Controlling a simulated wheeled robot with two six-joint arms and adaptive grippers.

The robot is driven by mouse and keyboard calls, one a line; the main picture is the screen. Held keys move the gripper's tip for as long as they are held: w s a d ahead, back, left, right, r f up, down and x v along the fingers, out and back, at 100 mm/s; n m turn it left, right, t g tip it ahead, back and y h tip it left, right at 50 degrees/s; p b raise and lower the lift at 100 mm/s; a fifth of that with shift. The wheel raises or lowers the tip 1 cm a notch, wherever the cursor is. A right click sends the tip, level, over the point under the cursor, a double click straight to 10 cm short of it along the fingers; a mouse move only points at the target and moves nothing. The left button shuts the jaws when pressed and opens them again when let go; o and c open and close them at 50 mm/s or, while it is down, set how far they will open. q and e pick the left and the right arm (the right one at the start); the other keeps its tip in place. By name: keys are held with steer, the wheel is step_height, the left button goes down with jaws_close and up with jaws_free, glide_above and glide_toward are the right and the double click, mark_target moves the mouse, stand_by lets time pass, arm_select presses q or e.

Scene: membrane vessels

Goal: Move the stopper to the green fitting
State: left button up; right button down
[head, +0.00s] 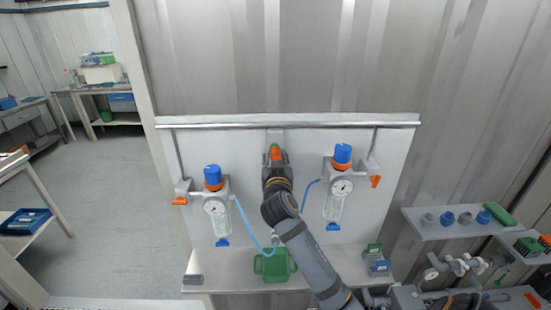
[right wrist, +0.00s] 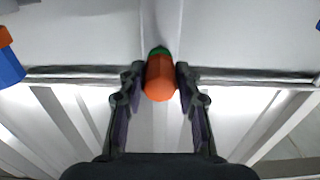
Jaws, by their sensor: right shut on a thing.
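The stopper (right wrist: 160,78) is an orange, rounded cylinder held between the fingertips of my right gripper (right wrist: 160,72). The right gripper is shut on it. In the head view the stopper (head: 275,153) shows small and orange at the tip of my right gripper (head: 275,160), at the top middle of the pale panel. The green fitting (right wrist: 159,50) shows as a green edge just beyond the stopper, in line with it; it also shows in the head view (head: 275,147). The stopper hides most of it, and I cannot tell whether the two touch. My left gripper is not in view.
Two vessels with blue caps, left (head: 213,177) and right (head: 342,154), flank my right arm, with gauges and orange parts. A blue hose (head: 241,215) runs near the arm. A green container (head: 274,266) stands on the shelf below. A side shelf (head: 430,232) holds small caps.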

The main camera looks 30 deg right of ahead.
steer(key=shift+w+d, duration=0.25)
steer(key=shift+w, duration=0.2)
steer(key=c, duration=0.8)
jaws_free()
steer(key=shift+c, duration=0.2)
steer(key=v, duration=0.7)
steer(key=shift+s+a, duration=0.2)
steer(key=shift+d, duration=0.1)
